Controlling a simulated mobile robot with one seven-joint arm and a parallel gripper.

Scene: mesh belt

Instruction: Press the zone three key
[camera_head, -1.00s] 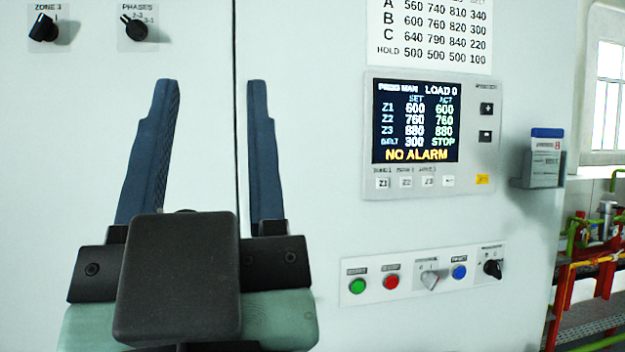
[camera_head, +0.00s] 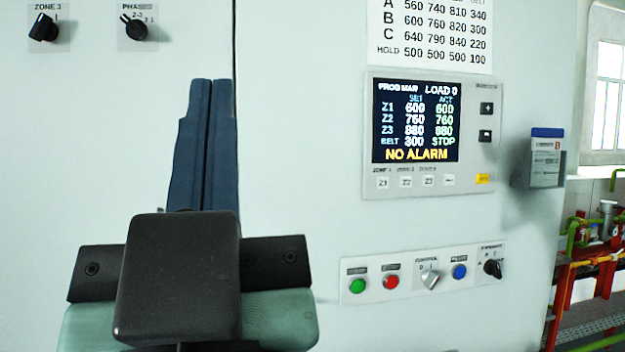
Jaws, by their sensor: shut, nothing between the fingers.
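The zone three key (camera_head: 429,181), marked Z3, is a small pale key in the row under the screen of the control unit (camera_head: 490,158). The Z1 key (camera_head: 383,183) and the Z2 key (camera_head: 406,182) are to its left, and another pale key (camera_head: 449,181) is to its right. The screen (camera_head: 415,122) reads Z1 600, Z2 760, Z3 880, belt 300, STOP and NO ALARM. My gripper (camera_head: 211,82) is shut and empty, its blue fingers together and pointing up, well left of the control unit. Nothing covers the keys.
Below the unit is a strip with a green button (camera_head: 357,286), a red button (camera_head: 391,282), a blue button (camera_head: 459,271) and two rotary switches. Two black knobs are at upper left. A card holder (camera_head: 545,165) sticks out at right. Free room lies between gripper and unit.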

